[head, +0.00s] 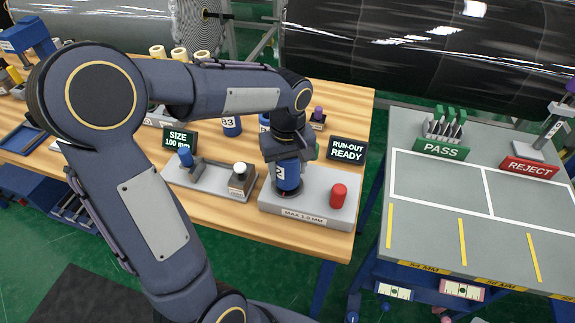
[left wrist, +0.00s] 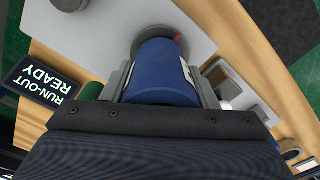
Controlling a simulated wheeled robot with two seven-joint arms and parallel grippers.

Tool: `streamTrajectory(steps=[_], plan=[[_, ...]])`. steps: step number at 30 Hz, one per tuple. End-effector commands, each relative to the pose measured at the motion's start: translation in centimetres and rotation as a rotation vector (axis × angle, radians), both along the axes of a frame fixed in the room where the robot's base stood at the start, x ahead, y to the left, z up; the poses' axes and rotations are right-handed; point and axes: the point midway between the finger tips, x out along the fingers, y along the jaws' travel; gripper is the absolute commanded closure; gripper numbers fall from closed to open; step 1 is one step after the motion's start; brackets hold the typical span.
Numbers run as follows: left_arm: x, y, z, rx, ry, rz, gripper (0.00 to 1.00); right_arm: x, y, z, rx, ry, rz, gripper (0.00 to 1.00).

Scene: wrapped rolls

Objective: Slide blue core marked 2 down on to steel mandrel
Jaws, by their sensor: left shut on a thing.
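The blue core marked 2 (head: 287,180) is upright over the grey run-out base (head: 318,197); it also shows in the left wrist view (left wrist: 160,68). My left gripper (head: 287,163) is shut on the core from above and behind, with a finger on each side of it in the left wrist view (left wrist: 165,92). A dark round flange (left wrist: 182,46) shows at the core's lower end. The steel mandrel's shaft is hidden, and I cannot tell how far the core is around it. My right gripper is not in view.
A red cylinder (head: 338,195) stands on the base right of the core. A grey size fixture (head: 213,180) with a blue post is to the left. The RUN-OUT READY sign (head: 347,150) is behind. The PASS/REJECT table (head: 440,200) has clear room at right.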

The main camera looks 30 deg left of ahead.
Motion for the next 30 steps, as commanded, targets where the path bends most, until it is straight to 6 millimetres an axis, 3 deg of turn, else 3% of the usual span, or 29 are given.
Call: streamTrajectory(steps=[30], plan=[[0.0, 0.0, -1.2, 0.000, 0.000, 0.000, 0.73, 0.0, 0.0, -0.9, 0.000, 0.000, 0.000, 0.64]])
